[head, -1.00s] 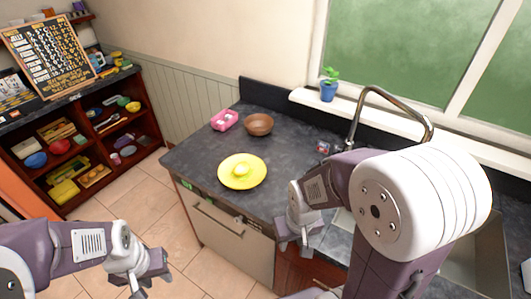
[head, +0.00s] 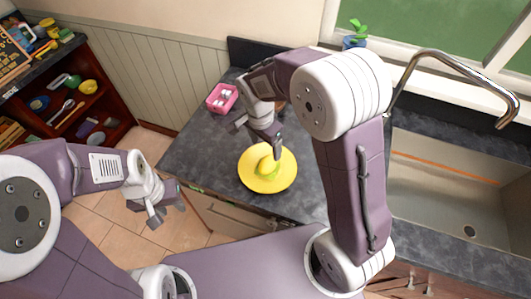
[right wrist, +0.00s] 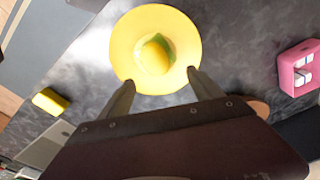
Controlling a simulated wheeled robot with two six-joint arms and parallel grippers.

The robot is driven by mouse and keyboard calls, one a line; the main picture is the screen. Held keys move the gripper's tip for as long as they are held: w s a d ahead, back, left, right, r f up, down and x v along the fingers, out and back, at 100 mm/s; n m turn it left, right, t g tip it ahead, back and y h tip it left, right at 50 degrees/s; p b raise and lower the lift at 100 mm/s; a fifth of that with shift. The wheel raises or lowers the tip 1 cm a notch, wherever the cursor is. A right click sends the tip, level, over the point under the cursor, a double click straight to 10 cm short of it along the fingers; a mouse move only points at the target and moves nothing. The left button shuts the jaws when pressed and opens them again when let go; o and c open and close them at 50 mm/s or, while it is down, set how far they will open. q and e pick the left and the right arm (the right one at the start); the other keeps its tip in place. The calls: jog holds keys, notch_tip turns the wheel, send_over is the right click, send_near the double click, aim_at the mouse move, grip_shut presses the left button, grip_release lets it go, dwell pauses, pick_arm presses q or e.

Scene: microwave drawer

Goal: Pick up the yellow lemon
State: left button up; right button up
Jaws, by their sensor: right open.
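The yellow lemon (head: 267,168) lies on a round yellow plate (head: 284,181) on the dark counter. In the right wrist view the lemon (right wrist: 155,56) sits near the middle of the plate (right wrist: 126,40), with something green beside it. My right gripper (head: 259,141) is open and empty above the plate's far side. In the right wrist view its two fingers (right wrist: 161,80) are spread at the plate's near rim, apart from the lemon. My left gripper (head: 167,214) is off to the left, in front of the counter, with its fingers apart and empty.
A pink box (head: 222,98) stands at the counter's back left. A brown bowl (right wrist: 260,107) is mostly hidden behind my right gripper. A small yellow block (right wrist: 50,101) lies on the counter. A sink (head: 440,190) and tap (head: 432,54) are at the right.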

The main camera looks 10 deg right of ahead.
aim_at(267, 161)
jog(key=shift+s+a+f, duration=0.15)
jog(key=shift+s+f, duration=0.75)
jog(key=shift+s, duration=0.3)
jog(key=shift+w+f+p, duration=0.35)
jog(key=shift+w+f, duration=0.6)
jog(key=shift+f, duration=0.2)
jog(key=f, duration=0.3)
jog(key=shift+s+d+f+p, duration=0.25)
jog(key=shift+d+f+p, duration=0.15)
jog(key=shift+f, duration=0.25)
jog(key=shift+w+f, duration=0.1)
jog(key=shift+w, duration=0.1)
jog(key=c, duration=1.5)
jog(key=shift+r, duration=0.25)
jog(key=shift+c, duration=0.2)
jog(key=r, duration=0.2)
jog(key=r+b, duration=0.1)
jog(key=r, duration=0.1)
jog(key=shift+w+d, duration=0.1)
jog(key=shift+d, duration=0.2)
pick_arm(q)
jog(key=shift+s+a+f+b, duration=0.2)
jog(key=shift+s+a+b, duration=0.1)
jog(key=shift+s+b, duration=0.25)
pick_arm(e)
jog(key=w+d+r, duration=0.1)
jog(key=d+r, duration=0.5)
jog(key=d, duration=0.5)
jog(key=shift+r, duration=0.25)
